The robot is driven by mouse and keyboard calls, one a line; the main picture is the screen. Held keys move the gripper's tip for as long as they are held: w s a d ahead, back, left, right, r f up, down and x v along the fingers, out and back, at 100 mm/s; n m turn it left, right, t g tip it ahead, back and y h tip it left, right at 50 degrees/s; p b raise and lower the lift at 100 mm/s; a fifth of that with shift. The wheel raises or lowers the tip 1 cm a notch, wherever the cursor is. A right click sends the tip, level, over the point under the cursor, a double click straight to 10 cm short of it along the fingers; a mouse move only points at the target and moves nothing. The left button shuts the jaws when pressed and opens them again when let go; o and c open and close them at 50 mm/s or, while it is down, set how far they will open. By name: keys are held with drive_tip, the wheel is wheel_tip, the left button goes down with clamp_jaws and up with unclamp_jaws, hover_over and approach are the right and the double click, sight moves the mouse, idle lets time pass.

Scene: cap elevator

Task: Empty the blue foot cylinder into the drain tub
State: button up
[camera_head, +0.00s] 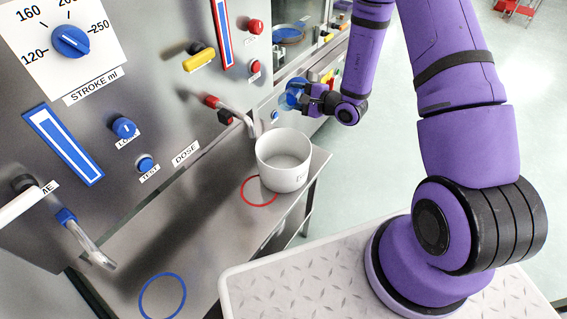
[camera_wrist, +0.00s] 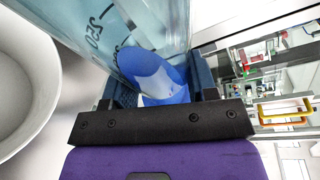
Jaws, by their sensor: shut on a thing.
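The blue foot cylinder is a clear, bluish measuring cylinder with printed marks and a blue part, seen large in the wrist view (camera_wrist: 110,35). It is small and partly hidden by my gripper in the head view (camera_head: 292,94). My gripper (camera_head: 308,99) is shut on it and holds it off the steel shelf, beyond the white tub. I cannot tell its exact tilt or how much liquid it holds. The white round tub (camera_head: 284,172), probably the drain tub, stands upright on the shelf beside the red ring. Its rim and inside show at the left of the wrist view (camera_wrist: 45,75).
The steel shelf (camera_head: 215,215) carries a red ring (camera_head: 259,191) and a blue ring (camera_head: 162,296). The machine panel (camera_head: 150,80) rises on the left with knobs and buttons. A red-marked spout (camera_head: 236,115) projects near the tub, and a blue-marked spout (camera_head: 90,243) stands nearer.

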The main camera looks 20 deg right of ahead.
drive_tip(key=shift+f, duration=0.1)
drive_tip(key=shift+w+f+n, duration=0.1)
drive_tip(key=shift+f+n, duration=0.05)
drive_tip(key=shift+n, duration=0.25)
drive_tip(key=shift+f, duration=0.1)
idle(0.3)
drive_tip(key=shift+f+n+t, duration=0.15)
drive_tip(key=shift+n+t, duration=0.15)
drive_tip(key=shift+f, duration=0.1)
drive_tip(key=shift+f+n, duration=0.15)
drive_tip(key=shift+n, duration=0.15)
drive_tip(key=shift+f, duration=0.1)
idle(0.4)
drive_tip(key=shift+f+n+t+y, duration=0.2)
drive_tip(key=shift+n+t+y, duration=0.1)
drive_tip(key=shift+n, duration=0.1)
